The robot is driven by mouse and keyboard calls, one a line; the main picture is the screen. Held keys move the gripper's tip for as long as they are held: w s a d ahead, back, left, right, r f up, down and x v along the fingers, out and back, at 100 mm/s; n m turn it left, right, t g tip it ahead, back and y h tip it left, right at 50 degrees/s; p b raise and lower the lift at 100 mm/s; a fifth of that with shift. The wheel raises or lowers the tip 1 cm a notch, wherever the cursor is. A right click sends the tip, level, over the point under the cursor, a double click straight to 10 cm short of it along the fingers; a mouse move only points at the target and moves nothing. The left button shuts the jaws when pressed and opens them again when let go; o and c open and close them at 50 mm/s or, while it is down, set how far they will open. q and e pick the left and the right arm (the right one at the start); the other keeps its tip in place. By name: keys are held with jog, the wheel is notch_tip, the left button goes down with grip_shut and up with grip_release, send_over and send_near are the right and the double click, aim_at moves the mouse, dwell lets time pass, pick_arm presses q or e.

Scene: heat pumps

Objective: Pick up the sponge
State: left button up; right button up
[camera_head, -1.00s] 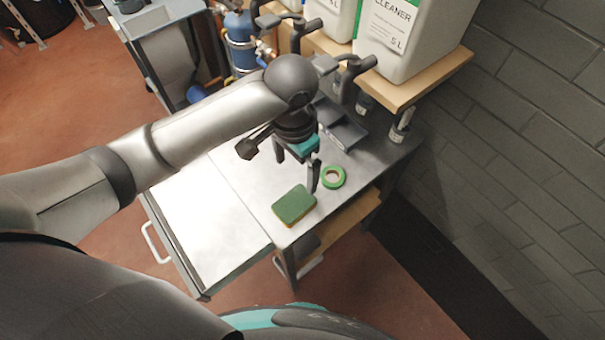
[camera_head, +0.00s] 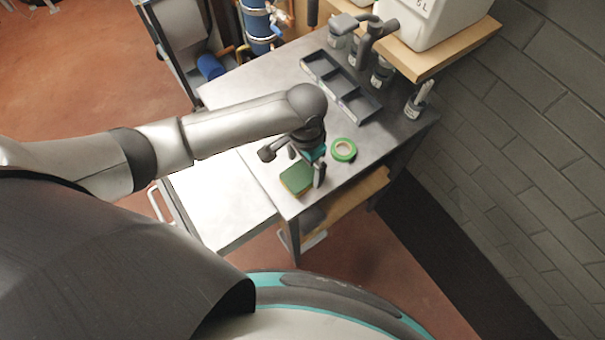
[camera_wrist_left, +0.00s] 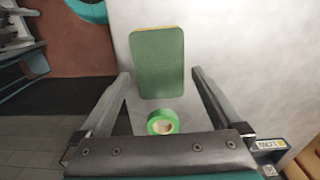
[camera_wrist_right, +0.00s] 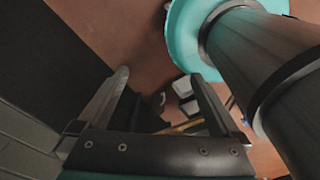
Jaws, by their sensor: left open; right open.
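The sponge (camera_head: 297,180), green on top with a yellow layer below, lies flat on the grey workbench (camera_head: 228,93) near its front edge. In the left wrist view the sponge (camera_wrist_left: 157,62) is ahead of and between the open fingers. My left gripper (camera_head: 306,170) is open and empty, just above the sponge's far right side in the head view; its fingertips show in the left wrist view (camera_wrist_left: 160,74). Whether a finger touches the sponge I cannot tell. My right gripper (camera_wrist_right: 158,78) is open and empty, over the floor.
A roll of green tape (camera_head: 344,149) lies right of the left gripper. A dark divided tray (camera_head: 341,87) and several jars stand farther back. A white canister (camera_head: 428,22) sits on a wooden shelf. A grey block wall (camera_head: 520,130) bounds the right.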

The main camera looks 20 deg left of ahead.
pick_arm(q)
notch_tip(320, 180, down, 2)
jog(key=shift+f, duration=0.1)
jog(key=c, duration=1.2)
jog(key=shift+o, duration=0.2)
